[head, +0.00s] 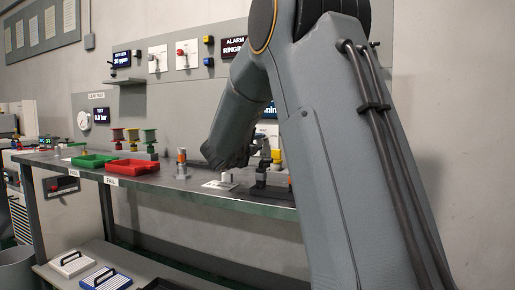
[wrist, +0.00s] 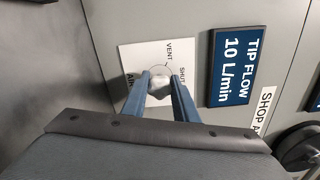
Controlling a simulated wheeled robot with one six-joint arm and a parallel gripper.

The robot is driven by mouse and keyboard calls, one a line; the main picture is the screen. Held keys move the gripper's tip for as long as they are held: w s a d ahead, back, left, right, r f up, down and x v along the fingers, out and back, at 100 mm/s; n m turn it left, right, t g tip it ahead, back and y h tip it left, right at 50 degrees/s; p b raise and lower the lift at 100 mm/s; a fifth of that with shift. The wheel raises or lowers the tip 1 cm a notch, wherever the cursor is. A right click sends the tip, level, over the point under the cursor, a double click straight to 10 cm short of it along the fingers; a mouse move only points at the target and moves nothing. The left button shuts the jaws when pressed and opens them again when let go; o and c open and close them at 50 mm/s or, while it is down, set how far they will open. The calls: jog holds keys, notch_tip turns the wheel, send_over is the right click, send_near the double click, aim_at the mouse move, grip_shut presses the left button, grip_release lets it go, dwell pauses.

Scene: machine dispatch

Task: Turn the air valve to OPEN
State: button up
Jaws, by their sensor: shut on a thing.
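The air valve is a pale grey knob (wrist: 159,82) on a white plate (wrist: 132,56) in the wrist view. The plate shows VENT, SHUT and part of AIR; the rest of it is hidden behind my gripper, and I cannot read OPEN. My gripper (wrist: 160,77) has its two blue-grey fingers on either side of the knob, shut on it. I cannot tell clearly which mark the knob points to.
A display (wrist: 238,66) reading TIP FLOW 10 L/min is right of the plate. A dark round part (wrist: 298,146) is at the lower right. In the head view, the bench (head: 150,182) holds a green tray (head: 93,161), a red tray (head: 131,169) and small fittings below the wall panel.

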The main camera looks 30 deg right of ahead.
jog(key=shift+f, duration=0.1)
dwell(0.4)
jog(key=o, duration=1.1)
jog(key=shift+c, duration=0.2)
jog(key=shift+s+a, duration=0.1)
jog(key=v, duration=0.7)
jog(key=shift+s+a+p, duration=0.2)
jog(key=shift+a+p, duration=0.05)
jog(key=shift+p, duration=0.1)
